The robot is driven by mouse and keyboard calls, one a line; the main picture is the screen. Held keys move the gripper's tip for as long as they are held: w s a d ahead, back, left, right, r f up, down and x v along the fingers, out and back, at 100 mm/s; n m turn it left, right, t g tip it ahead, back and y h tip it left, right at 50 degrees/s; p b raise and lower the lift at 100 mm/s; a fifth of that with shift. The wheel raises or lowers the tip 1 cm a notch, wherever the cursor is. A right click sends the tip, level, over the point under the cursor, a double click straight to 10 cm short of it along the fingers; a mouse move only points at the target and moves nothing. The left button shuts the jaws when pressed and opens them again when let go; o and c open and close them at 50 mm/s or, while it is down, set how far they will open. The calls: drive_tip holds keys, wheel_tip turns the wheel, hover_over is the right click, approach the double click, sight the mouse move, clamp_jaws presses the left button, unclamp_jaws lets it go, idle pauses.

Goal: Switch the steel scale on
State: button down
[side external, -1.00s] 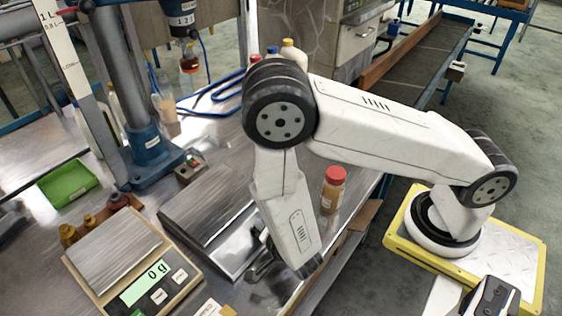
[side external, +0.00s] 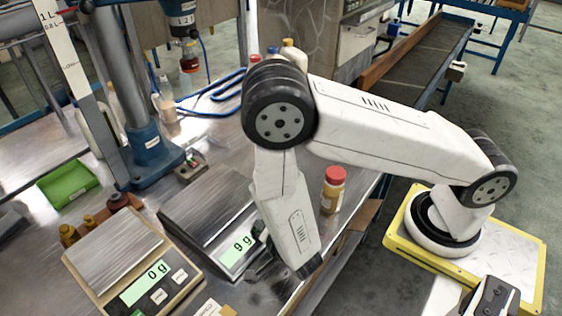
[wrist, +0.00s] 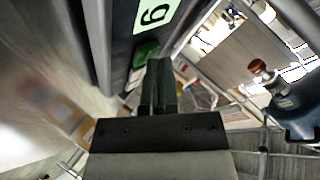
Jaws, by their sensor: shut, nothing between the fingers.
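The steel scale (side external: 208,208) stands in the middle of the bench in the side external view. Its display (side external: 237,250) is lit green and shows a digit and "g"; I cannot read the digit surely. Part of the lit display also shows in the wrist view (wrist: 157,12), at the top. My gripper (side external: 262,264) is at the front right corner of the steel scale, beside the display, pointing down and partly hidden by my arm. In the wrist view my gripper (wrist: 160,64) has its fingers together and empty. The scale's buttons are hidden, and I cannot tell whether the fingertips touch it.
A beige scale (side external: 115,255) with a lit display reading "0 g" stands to the left. A red-capped jar (side external: 333,190) stands right of my arm near the bench edge. A green tray (side external: 68,184) and a blue-based column (side external: 150,150) are behind.

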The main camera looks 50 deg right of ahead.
drive_tip(key=shift+s+r, duration=0.2)
drive_tip(key=shift+r, duration=0.4)
drive_tip(key=shift+r, duration=0.15)
drive_tip(key=shift+s+r, duration=0.3)
drive_tip(key=shift+r, duration=0.45)
drive_tip(key=shift+s+r, duration=0.25)
drive_tip(key=shift+r, duration=0.5)
drive_tip(key=shift+s+r, duration=0.3)
drive_tip(key=shift+r, duration=0.45)
drive_tip(key=shift+w+a+r+n+g+y, duration=0.1)
drive_tip(key=shift+w+r+n+g+y, duration=0.05)
drive_tip(key=shift+w+n+g+y, duration=0.6)
drive_tip(key=s+d+r+n+g+y, duration=0.2)
drive_tip(key=s+d+r+n+g, duration=0.2)
drive_tip(key=d+r+n+g, duration=0.4)
drive_tip(key=d+r+n, duration=0.2)
drive_tip(key=d+n, duration=0.1)
drive_tip(key=n, duration=0.2)
drive_tip(key=shift+s+d+r+y, duration=0.2)
drive_tip(key=shift+s+r+y, duration=0.1)
drive_tip(key=shift+r+y, duration=0.05)
